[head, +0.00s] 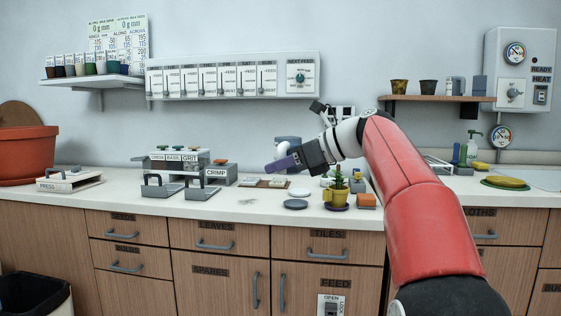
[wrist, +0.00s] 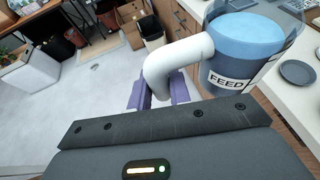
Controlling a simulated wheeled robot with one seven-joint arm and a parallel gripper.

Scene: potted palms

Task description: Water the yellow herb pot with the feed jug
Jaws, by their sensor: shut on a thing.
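The feed jug (wrist: 240,60) fills the upper right of the wrist view, with a FEED label, blue inside a clear rim, and a thick white handle. My gripper (wrist: 160,92) is shut on that handle with its purple fingers. In the head view my gripper (head: 284,163) is over the counter, hiding much of the jug (head: 288,142) behind it. The yellow herb pot (head: 337,196), with a green plant, stands upright on a purple saucer to the right of my gripper, near the counter's front edge.
A rack with a CRIMP block (head: 218,174) and grey handled pieces stand further left. A large terracotta pot (head: 26,155) stands far left.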

